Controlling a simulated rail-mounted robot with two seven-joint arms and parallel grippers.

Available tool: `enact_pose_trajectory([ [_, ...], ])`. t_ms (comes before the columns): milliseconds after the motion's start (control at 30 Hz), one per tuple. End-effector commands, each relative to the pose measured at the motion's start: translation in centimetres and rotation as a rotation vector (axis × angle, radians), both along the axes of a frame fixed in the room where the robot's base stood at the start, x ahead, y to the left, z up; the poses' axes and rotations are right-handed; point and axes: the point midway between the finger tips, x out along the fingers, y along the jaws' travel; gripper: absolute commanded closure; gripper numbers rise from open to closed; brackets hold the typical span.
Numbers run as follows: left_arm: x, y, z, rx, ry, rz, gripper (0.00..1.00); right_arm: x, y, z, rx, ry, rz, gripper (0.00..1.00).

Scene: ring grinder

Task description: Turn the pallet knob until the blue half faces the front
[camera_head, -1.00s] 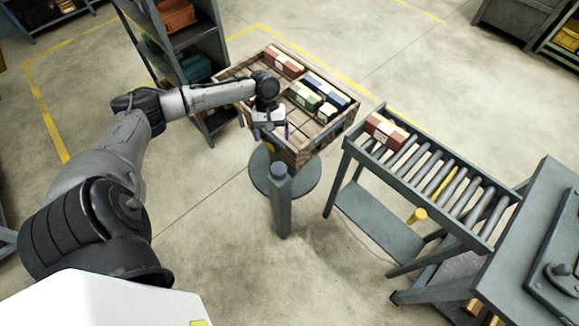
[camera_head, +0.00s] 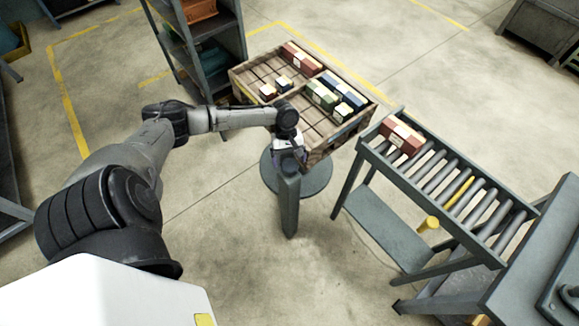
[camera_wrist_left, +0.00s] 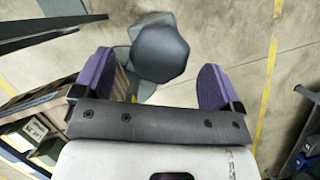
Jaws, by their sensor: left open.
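The pallet (camera_head: 318,160) is a wooden crate with compartments on a round grey base (camera_head: 318,181). It holds red, green, blue and white blocks. The knob (camera_head: 288,164) tops a grey post in front of the pallet and is partly hidden by my left gripper (camera_head: 288,152). In the left wrist view the knob (camera_wrist_left: 160,52) is dark and many-sided. There my left gripper (camera_wrist_left: 155,82) is open, its purple fingers on either side of the knob's near edge with gaps. My right gripper is not in view.
A roller conveyor (camera_head: 425,178) with a red and cream block (camera_head: 400,136) stands to the right of the pallet. A grey shelf (camera_head: 203,60) stands behind left. A grey table (camera_head: 535,265) is at the lower right. The floor at the front is open.

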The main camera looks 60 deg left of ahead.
Motion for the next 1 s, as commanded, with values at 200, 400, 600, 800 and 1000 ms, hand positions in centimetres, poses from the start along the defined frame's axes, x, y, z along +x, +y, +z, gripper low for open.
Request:
enact_pose_trajectory([
  [200,-0.3,-0.9,-2.3,-0.001,0.0,0.0,0.09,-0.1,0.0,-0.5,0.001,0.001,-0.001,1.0],
  [400,-0.4,-1.2,-3.1,0.0,0.001,-0.001,0.09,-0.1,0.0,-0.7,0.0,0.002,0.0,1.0],
  [600,-0.4,-1.3,-3.2,0.0,0.001,-0.001,0.09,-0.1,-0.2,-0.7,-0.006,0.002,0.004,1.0],
  [800,-0.4,-1.3,-3.2,0.0,0.001,-0.001,0.18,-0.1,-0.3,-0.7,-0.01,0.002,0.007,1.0],
  [1000,-0.4,-1.3,-3.1,0.0,0.001,-0.001,0.37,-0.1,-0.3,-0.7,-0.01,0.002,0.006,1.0],
])
